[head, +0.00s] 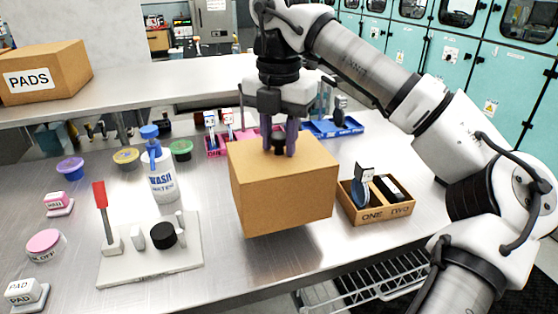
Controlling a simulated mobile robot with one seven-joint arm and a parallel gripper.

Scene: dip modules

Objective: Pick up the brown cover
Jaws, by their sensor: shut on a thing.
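The brown cover (283,190) is a plain box shape with a black knob (279,145) on its top, near the middle of the bench in the head view. My gripper (279,142) points down from above, its purple fingers shut on the knob. The cover looks slightly tilted and seems to hang above the metal bench, with a dim reflection below it; the exact gap cannot be told. What lies behind or under the cover is hidden.
Right of the cover is a brown two-slot box (374,213). Left are a white board (130,270) with a red-handled lever, and a wash bottle (161,176). Pink (212,155) and blue (335,128) trays stand behind. A PADS carton (43,72) sits on the shelf.

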